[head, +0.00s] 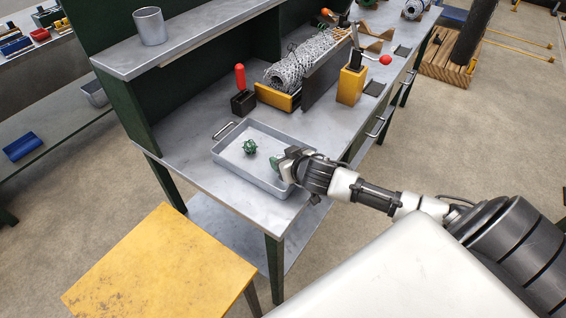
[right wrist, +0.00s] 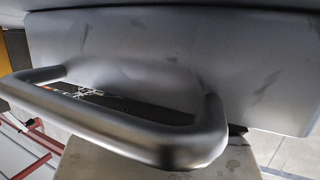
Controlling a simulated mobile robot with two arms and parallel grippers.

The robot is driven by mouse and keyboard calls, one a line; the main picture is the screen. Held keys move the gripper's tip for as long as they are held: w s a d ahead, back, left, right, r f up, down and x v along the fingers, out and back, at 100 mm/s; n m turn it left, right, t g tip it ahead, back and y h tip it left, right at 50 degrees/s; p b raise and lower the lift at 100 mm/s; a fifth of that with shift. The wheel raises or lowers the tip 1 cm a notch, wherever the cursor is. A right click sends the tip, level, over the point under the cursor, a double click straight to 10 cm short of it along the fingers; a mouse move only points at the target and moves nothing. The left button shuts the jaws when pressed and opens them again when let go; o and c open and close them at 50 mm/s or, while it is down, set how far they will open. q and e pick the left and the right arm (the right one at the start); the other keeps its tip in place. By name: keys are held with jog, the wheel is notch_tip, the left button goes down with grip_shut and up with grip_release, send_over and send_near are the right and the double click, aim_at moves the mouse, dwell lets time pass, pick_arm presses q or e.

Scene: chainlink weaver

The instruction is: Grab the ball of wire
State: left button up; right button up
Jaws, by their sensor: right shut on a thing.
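A small dark green ball of wire (head: 250,147) lies in the shallow grey metal tray (head: 225,158) on the workbench. My right gripper (head: 280,164) is at the right end of the tray, to the right of the ball and apart from it. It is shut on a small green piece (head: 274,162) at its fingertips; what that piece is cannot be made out. In the right wrist view a thick grey bar and a grey plate fill most of the picture, and neither the ball nor the fingertips show. My left gripper is not in view.
Behind the tray stand a red-handled tool (head: 240,80) in a dark block, a roll of wire mesh (head: 305,60) and a yellow block (head: 351,84). A metal cup (head: 149,26) stands on the shelf (head: 190,48). A yellow stool (head: 160,265) is in front.

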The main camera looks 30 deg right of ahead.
notch_tip(320, 180, up, 4)
jog(key=shift+r, duration=0.25)
jog(key=s+d+r, duration=0.1)
jog(key=s+r, duration=0.1)
jog(key=s, duration=0.1)
jog(key=s+d+r, duration=0.1)
jog(key=s+r, duration=0.1)
jog(key=s, duration=0.2)
jog(key=s+d+r, duration=0.2)
jog(key=s, duration=0.2)
jog(key=shift+d+r, duration=0.1)
jog(key=shift+r, duration=0.2)
